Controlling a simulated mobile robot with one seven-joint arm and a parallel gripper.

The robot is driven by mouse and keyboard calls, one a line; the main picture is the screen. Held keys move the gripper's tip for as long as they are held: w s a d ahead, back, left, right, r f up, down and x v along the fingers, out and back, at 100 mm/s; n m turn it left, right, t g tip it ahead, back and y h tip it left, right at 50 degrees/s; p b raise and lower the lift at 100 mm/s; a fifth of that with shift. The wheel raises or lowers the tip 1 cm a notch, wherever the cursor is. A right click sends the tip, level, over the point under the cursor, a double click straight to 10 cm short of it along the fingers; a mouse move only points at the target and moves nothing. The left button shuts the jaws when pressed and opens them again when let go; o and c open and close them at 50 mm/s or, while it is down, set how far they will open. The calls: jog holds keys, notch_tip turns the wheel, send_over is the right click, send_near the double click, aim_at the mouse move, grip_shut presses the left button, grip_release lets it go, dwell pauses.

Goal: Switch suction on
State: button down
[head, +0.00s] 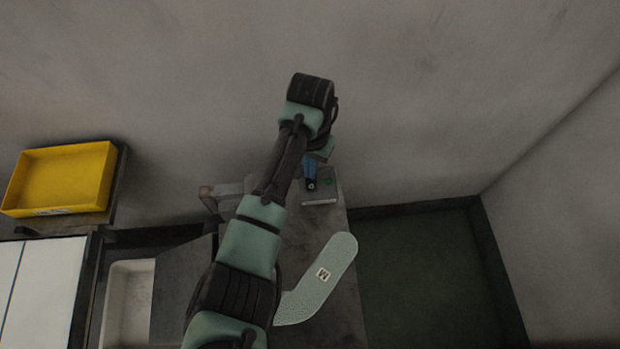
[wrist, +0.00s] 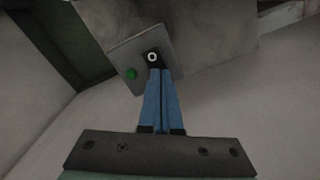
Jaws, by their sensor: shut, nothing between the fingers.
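A grey control box (head: 321,198) stands on the bench at the wall, and it also shows in the wrist view (wrist: 168,46). It carries a black switch (wrist: 152,57) with a white ring mark and a green round button or lamp (wrist: 131,73) beside it. The green spot also shows in the head view (head: 328,182). My gripper (wrist: 155,72) has its blue fingers shut together and empty. Their tips are right at the switch's near edge and overlap it in view. I cannot tell whether they touch it. In the head view my gripper (head: 310,180) points down at the box.
A yellow bin (head: 62,178) stands at the left, above a white basin (head: 128,300). The floor to the right is clear up to the walls.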

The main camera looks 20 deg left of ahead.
jog(key=shift+f, duration=0.2)
notch_tip(320, 180, up, 7)
jog(key=p, duration=0.7)
jog(key=shift+r, duration=0.1)
dwell(0.5)
